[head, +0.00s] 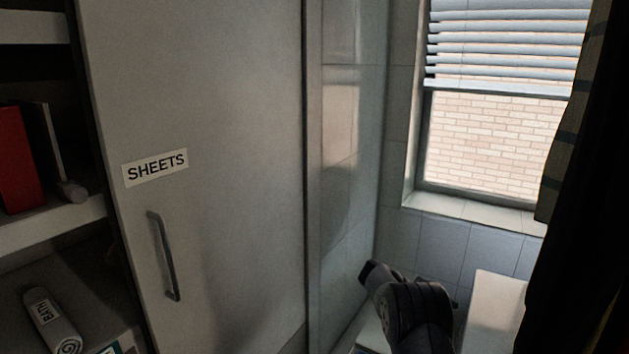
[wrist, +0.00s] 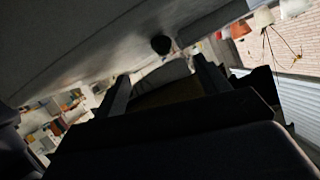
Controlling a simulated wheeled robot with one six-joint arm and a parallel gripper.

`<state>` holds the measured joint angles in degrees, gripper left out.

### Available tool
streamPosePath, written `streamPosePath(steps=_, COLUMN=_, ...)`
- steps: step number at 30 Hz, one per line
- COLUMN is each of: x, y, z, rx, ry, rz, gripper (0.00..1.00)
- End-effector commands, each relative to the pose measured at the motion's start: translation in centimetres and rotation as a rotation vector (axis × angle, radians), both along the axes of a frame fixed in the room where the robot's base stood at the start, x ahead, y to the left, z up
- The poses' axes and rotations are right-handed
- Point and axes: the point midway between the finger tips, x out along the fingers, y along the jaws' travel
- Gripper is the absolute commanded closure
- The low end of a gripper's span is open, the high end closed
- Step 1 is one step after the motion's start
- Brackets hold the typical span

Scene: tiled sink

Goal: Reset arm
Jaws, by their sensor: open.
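My gripper (wrist: 160,74) shows in the wrist view as two dark fingers spread apart, with a wide gap between them. It is open, and I see nothing held. A pale rounded shape shows beyond the gap, but I cannot tell what it is or how far away it lies. In the head view a dark jointed part of my arm (head: 410,305) rises at the bottom, right of centre. My fingertips cannot be made out there.
A grey door (head: 230,110) labelled SHEETS, with a metal handle (head: 163,256), stands left of centre. Shelves at the left hold a red item (head: 17,160) and a rolled towel (head: 54,325). A window (head: 495,145) and dark curtain (head: 585,225) are at right. A pale ledge (head: 492,310) lies beside my arm.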

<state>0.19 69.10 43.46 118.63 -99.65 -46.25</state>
Motion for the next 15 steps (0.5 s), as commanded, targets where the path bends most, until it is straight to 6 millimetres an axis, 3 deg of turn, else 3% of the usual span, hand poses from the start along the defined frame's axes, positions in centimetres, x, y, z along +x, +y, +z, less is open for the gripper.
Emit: streamPosePath(steps=15, x=-0.7, y=-2.1, z=1.0, rx=0.001, ry=0.001, rz=0.256, gripper=0.29)
